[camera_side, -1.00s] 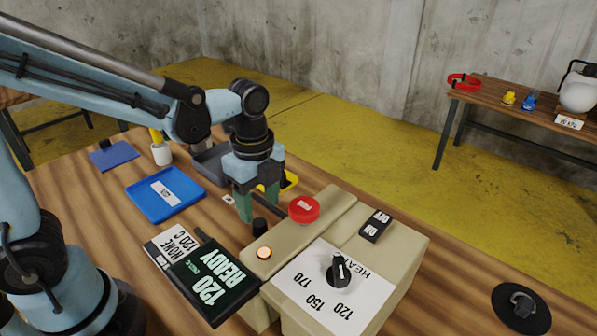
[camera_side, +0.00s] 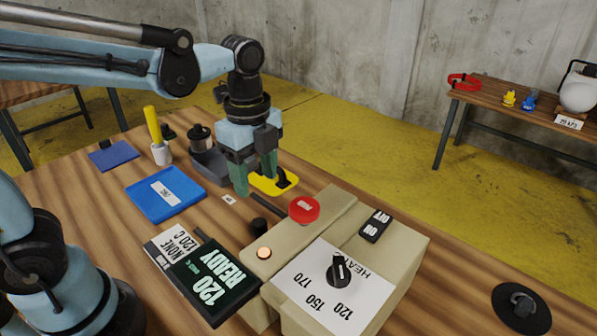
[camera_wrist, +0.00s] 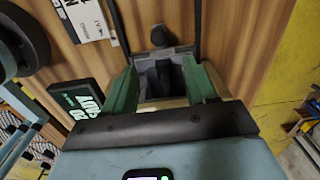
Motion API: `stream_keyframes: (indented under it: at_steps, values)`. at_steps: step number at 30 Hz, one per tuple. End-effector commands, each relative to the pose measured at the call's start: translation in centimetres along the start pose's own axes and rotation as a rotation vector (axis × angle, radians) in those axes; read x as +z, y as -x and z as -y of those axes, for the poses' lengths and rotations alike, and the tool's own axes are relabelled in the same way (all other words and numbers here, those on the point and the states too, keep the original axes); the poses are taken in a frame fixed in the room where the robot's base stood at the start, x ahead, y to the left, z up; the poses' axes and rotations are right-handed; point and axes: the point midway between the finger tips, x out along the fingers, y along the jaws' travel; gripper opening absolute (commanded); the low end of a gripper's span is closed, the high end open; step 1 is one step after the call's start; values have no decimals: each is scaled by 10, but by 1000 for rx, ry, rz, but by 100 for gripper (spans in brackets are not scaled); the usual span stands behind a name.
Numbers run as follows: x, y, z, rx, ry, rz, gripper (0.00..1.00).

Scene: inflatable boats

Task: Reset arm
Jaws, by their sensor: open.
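My gripper (camera_side: 255,176) hangs above the wooden table, its green fingers pointing down. The fingers are apart with nothing between them. In the side view it is behind the red button (camera_side: 304,208) of the beige heater box (camera_side: 407,243). In the wrist view the two green fingers (camera_wrist: 164,90) stand apart, with a grey part of the machine seen between and beyond them. The dark display (camera_side: 212,279) reads "120 READY". The black dial (camera_side: 340,270) sits on the white panel marked 120, 150 and 170.
A blue tray (camera_side: 192,205) lies left of the gripper. A yellow piece (camera_side: 288,179) lies just behind it. A white cup (camera_side: 161,153) with a yellow-handled tool and a dark grey holder (camera_side: 207,165) stand at the back. A round black base (camera_side: 503,318) lies at the front right.

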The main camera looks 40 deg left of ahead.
Motion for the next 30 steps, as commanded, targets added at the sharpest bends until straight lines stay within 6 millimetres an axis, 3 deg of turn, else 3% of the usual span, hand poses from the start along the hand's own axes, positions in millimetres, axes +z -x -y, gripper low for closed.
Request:
stream_keyframes:
  at_steps: [5,12,18,24,30]
  values:
    - [11,1,-8,-104,273,-30,57]
    - [32,-1,-20,-317,880,-186,57]
    - [45,-4,-27,-430,1286,-364,57]
    - [50,-6,-29,-469,1469,-469,57]
    - [51,-6,-28,-472,1490,-481,57]
